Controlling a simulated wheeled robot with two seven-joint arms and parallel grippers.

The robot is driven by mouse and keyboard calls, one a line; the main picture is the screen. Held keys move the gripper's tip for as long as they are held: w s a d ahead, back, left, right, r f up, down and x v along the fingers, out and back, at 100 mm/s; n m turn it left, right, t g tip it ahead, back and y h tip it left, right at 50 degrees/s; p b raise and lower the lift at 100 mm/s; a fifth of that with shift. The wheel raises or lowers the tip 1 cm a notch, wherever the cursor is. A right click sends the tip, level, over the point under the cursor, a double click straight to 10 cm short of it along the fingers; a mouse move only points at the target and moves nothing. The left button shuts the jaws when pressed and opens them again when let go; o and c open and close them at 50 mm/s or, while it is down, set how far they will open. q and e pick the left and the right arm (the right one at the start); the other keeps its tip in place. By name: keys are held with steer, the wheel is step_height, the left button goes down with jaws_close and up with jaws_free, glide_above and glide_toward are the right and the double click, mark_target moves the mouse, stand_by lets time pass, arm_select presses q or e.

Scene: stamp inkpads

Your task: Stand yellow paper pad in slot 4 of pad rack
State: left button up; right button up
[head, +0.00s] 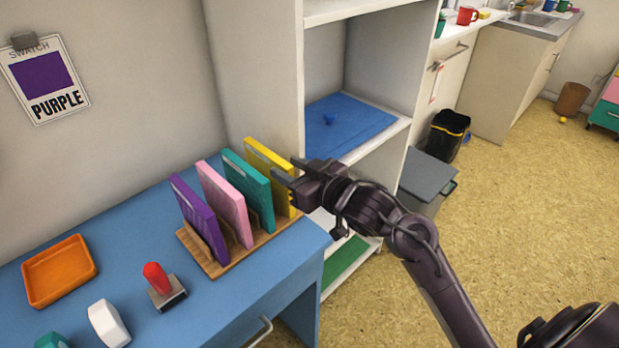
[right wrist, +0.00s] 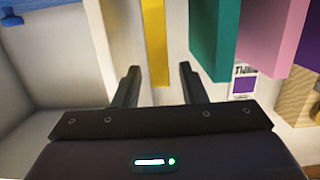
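The yellow paper pad (head: 268,172) stands upright, leaning slightly, in the slot at the right end of the wooden pad rack (head: 215,268). My right gripper (head: 284,169) is at the pad's upper right edge. In the right wrist view the yellow pad (right wrist: 155,42) shows as a narrow strip between the two open fingers (right wrist: 160,72), with a gap on each side. The fingers do not look closed on it. My left gripper is not in view.
Purple (head: 200,222), pink (head: 226,205) and teal (head: 248,190) pads fill the other slots. An orange tray (head: 60,270), a red-handled stamp (head: 160,285) and a white object (head: 108,323) are on the blue desk (head: 225,308). A white shelf unit (head: 275,75) stands close behind the rack.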

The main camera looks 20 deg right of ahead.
steer(key=v, duration=0.6)
steer(key=shift+s, duration=0.35)
steer(key=shift+d, duration=0.1)
